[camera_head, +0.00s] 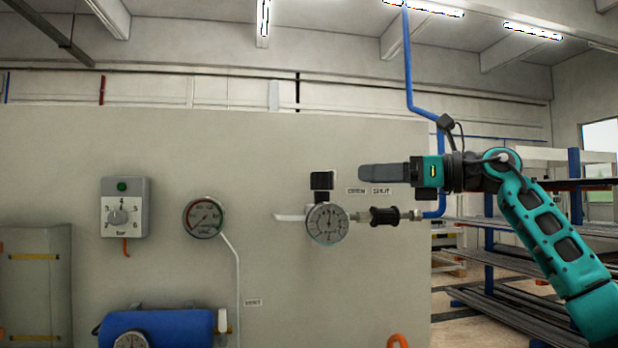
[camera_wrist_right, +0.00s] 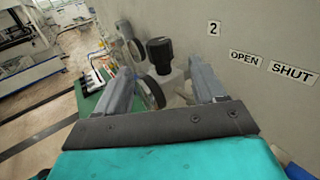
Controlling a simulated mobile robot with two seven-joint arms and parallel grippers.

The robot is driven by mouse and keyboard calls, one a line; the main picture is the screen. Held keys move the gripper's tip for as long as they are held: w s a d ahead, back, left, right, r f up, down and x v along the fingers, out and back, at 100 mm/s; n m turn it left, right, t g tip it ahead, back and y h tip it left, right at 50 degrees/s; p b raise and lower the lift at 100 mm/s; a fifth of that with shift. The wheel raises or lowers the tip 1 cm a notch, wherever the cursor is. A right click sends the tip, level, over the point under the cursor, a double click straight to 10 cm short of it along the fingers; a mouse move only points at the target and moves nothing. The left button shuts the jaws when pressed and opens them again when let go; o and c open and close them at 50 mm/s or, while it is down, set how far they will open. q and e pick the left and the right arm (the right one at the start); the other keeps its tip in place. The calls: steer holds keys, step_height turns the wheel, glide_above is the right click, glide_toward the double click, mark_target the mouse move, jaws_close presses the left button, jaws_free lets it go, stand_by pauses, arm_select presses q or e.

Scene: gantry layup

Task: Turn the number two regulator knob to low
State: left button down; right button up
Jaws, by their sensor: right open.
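The black regulator knob (camera_head: 322,181) sits above a round white-faced gauge (camera_head: 327,224) on the grey panel. In the right wrist view the knob (camera_wrist_right: 160,48) stands just beyond the fingertips, below left of a label reading 2 (camera_wrist_right: 214,28). My right gripper (camera_head: 364,172) points left toward the knob, with a gap between them in the head view. In the wrist view its two fingers (camera_wrist_right: 160,72) are spread apart with nothing gripped. Round gauges show partly behind and between the fingers. No low marking on the knob is readable. My left gripper is not in view.
OPEN and SHUT labels (camera_head: 368,190) are beside the regulator. A dial box (camera_head: 125,207), a vacuum gauge (camera_head: 203,217) and a blue tank (camera_head: 180,328) are further left. A pipe fitting (camera_head: 385,216) lies below my gripper. Racks (camera_head: 500,240) stand at right.

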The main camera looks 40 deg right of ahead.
mark_target(312, 174)
steer(key=p+x, duration=0.7)
steer(key=x, duration=0.5)
steer(key=shift+s+r, duration=0.1)
steer(key=shift+r, duration=0.05)
steer(key=shift+w+a, duration=0.2)
steer(key=shift+w, duration=0.1)
steer(key=shift+c, duration=1)
steer(key=c, duration=0.8)
steer(key=shift+y, duration=0.3)
